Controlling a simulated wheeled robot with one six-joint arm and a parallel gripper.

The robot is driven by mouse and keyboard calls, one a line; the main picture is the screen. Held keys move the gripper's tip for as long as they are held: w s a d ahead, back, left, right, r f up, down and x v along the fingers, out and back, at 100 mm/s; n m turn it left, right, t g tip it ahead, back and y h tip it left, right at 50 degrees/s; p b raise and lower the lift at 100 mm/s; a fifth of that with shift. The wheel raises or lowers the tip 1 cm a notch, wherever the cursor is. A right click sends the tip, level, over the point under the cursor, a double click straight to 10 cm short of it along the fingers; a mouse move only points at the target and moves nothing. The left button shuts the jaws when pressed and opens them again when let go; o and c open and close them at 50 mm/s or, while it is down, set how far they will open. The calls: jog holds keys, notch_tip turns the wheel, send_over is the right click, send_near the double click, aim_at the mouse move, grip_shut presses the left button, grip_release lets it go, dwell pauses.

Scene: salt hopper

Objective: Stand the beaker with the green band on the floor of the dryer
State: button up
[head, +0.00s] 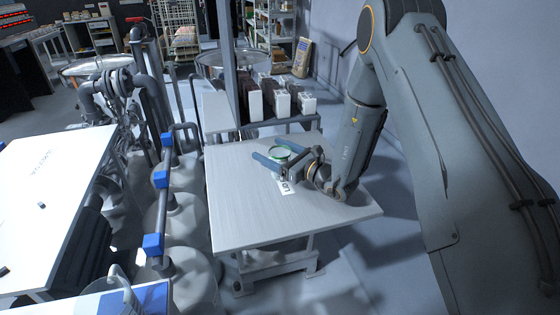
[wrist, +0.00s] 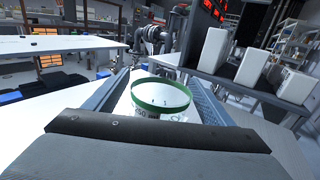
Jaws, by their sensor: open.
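The beaker with the green band (head: 281,153) stands on the metal-topped table (head: 240,220) in the head view. My gripper (head: 262,158) is low over the table, with its two blue fingers apart around the beaker. In the wrist view the beaker (wrist: 160,97) is clear glass with a green band at its rim, between the two open fingers. I cannot tell whether either finger touches it. A white label (head: 287,186) lies on the table by my gripper. I cannot make out the dryer for certain in either view.
White and dark box-like blocks (head: 279,101) stand on a shelf behind the table. Pipes with blue fittings (head: 161,179) and rounded tanks are left of the table. A white table (head: 50,190) is at far left. The front of the metal table is clear.

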jog(key=shift+w+a, duration=0.2)
jog(key=shift+a, duration=0.05)
jog(key=c, duration=1.2)
jog(key=shift+c, duration=0.4)
jog(key=shift+r, duration=0.1)
